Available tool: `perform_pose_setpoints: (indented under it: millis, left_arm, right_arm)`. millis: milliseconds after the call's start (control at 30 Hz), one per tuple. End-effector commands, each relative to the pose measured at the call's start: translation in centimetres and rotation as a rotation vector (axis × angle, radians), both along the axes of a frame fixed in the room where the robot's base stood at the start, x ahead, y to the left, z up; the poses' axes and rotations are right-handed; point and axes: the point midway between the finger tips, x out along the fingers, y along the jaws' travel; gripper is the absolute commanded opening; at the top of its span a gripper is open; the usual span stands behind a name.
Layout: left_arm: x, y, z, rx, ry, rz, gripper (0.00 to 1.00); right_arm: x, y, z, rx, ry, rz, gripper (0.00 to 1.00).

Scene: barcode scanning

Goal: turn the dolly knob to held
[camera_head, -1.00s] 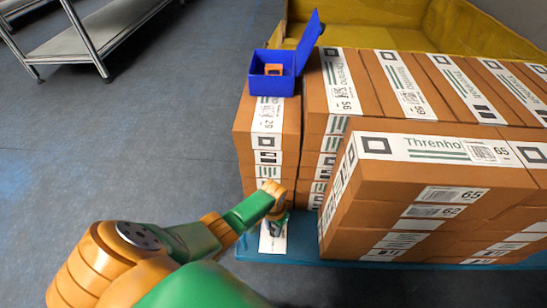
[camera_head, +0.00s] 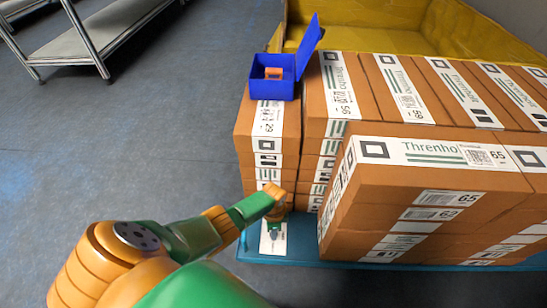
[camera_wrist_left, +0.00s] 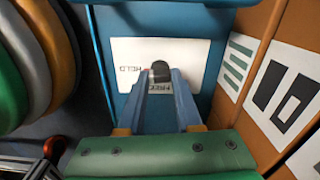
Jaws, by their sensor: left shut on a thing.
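The dolly knob (camera_wrist_left: 160,70) is a small dark knob on a white label plate (camera_wrist_left: 185,52) in the left wrist view. The plate reads HELD to the left of the knob and FREE below it, both upside down in this view. My left gripper (camera_wrist_left: 160,78) is shut on the knob, with one grey-blue finger on each side. In the head view my left gripper (camera_head: 273,231) points down over the plate (camera_head: 266,245) on the front left corner of the blue dolly (camera_head: 335,258). The knob's pointing direction is hard to read. My right gripper is out of view.
Brown cartons (camera_head: 430,190) are stacked on the dolly just right of and behind the gripper. An open blue box (camera_head: 272,89) with a small orange thing inside sits on the rear left stack. A metal rack (camera_head: 90,45) stands far left. The floor at left is clear.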

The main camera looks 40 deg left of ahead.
Motion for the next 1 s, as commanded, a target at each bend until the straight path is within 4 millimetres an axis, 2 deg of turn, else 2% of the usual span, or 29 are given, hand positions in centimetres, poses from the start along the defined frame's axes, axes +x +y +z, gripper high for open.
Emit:
perform_pose_setpoints:
  millis: [300, 833, 867, 967, 1000]
  left_arm:
    - [0.14, -0.05, 0.05, -0.001, -0.004, -0.107, 0.00]
    - [0.15, -0.09, 0.05, -0.001, -0.005, -0.129, 0.00]
    - [0.15, -0.09, 0.05, -0.001, -0.005, -0.129, 0.36]
    - [0.12, -0.07, 0.05, -0.001, -0.003, -0.129, 0.63]
    - [0.11, -0.07, 0.04, -0.001, -0.003, -0.129, 0.64]
  right_arm:
    - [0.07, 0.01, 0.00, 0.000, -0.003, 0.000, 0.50]
    - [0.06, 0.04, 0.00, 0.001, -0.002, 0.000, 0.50]
    - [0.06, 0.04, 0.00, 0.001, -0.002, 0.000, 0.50]
    - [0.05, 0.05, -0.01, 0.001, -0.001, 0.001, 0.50]
    - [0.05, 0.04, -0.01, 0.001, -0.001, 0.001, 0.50]
